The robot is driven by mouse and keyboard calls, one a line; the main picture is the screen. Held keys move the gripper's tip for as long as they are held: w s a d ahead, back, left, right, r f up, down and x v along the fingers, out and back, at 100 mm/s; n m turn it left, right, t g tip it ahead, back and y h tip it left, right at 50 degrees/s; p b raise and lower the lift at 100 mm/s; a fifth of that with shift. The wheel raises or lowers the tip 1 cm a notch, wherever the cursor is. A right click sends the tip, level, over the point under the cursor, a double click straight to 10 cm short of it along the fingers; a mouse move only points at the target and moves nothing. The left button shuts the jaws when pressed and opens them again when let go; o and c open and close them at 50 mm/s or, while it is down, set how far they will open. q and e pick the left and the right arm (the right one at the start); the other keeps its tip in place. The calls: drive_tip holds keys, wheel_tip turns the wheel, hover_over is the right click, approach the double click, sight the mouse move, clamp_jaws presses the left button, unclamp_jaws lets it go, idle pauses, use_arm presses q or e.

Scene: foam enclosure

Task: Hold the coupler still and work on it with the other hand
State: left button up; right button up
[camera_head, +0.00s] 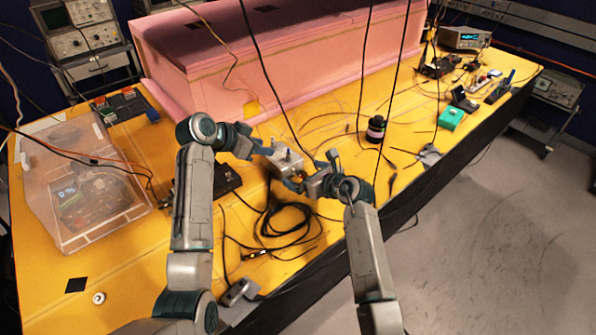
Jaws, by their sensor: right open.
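The coupler appears to be the small grey metal block (286,160) near the middle of the yellow table, with a short post on its top. My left gripper (264,147) reaches it from the upper left, its fingertips at the block's left edge. The fingers are too small and partly hidden to show whether they grip it. My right gripper (312,177) is open at the block's lower right side, close to it. I cannot tell whether it touches the block. The block's lower right part is partly hidden by the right gripper.
A coil of black cable (285,222) lies just in front. A clear plastic box (80,185) stands at the left, and a pink foam enclosure (280,60) runs along the back. Black cables hang down near the arms. A dark round object (376,130) and a green box (451,118) stand right.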

drive_tip(key=shift+x, duration=2.55)
drive_tip(key=shift+c, duration=0.4)
drive_tip(key=c, duration=1.1)
use_arm(q)
drive_tip(key=shift+o, duration=1.2)
use_arm(e)
drive_tip(key=shift+c, duration=0.4)
use_arm(q)
drive_tip(key=n+g+y, duration=0.3)
drive_tip(key=n+y, duration=0.1)
drive_tip(key=y, duration=0.2)
approach(288, 153)
drive_tip(key=shift+x, duration=4.8)
clamp_jaws()
